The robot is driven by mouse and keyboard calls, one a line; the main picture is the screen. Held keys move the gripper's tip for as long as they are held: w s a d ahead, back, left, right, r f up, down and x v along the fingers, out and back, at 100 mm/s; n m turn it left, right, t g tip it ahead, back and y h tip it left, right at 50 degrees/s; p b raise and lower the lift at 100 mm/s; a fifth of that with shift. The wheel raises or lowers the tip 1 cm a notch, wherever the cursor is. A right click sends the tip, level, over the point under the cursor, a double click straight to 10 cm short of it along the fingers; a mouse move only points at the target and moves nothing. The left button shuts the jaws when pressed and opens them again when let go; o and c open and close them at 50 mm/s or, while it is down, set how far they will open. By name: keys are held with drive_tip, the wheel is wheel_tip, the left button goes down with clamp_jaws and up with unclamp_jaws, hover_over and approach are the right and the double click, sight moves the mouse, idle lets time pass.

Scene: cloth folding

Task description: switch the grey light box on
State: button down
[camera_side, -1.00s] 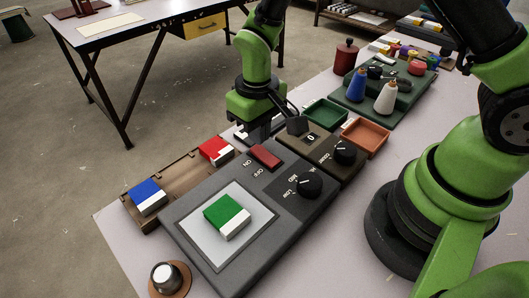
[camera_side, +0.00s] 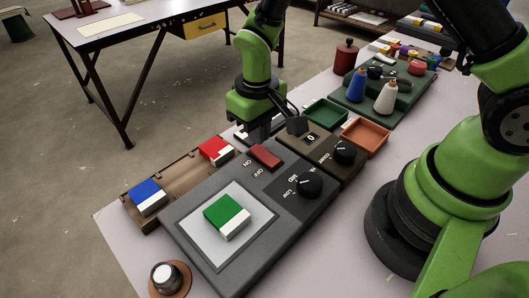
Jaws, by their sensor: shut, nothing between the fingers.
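The grey light box (camera_side: 187,201) lies on the table in the foreground. Its flat square panel (camera_side: 198,236) looks pale grey and does not glow clearly. A red rocker switch (camera_side: 266,156) sits near its far edge, with ON printed by its left end and OFF by its right end; which end is down I cannot tell. My gripper (camera_side: 258,134) is shut and empty, pointing down just behind the switch, at the far edge of the box. Its fingertips are small and dark, and I cannot tell whether they touch anything.
A green-and-white block (camera_side: 224,213) lies on the panel. A black knob (camera_side: 310,182) stands right of the switch. A wooden tray (camera_side: 178,184) holds blue and red blocks at left. A brown dial box (camera_side: 328,154) and green and orange trays are close to my gripper's right.

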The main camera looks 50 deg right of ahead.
drive_tip(key=shift+f, duration=1.35)
idle(0.9)
drive_tip(key=shift+r, duration=3.5)
drive_tip(key=shift+r, duration=0.25)
wheel_tip(320, 180, up, 7)
drive_tip(key=m+t, duration=0.1)
drive_tip(key=t, duration=0.1)
hover_over(259, 149)
drive_tip(key=s+d, duration=0.2)
drive_tip(key=s+d+r+m+t+y, duration=0.2)
drive_tip(key=s+r+t, duration=0.1)
drive_tip(key=s+r, duration=0.55)
drive_tip(key=s+d+r+m+t, duration=0.1)
drive_tip(key=s+r+t, duration=0.1)
drive_tip(key=s, duration=0.4)
drive_tip(key=shift+r, duration=0.65)
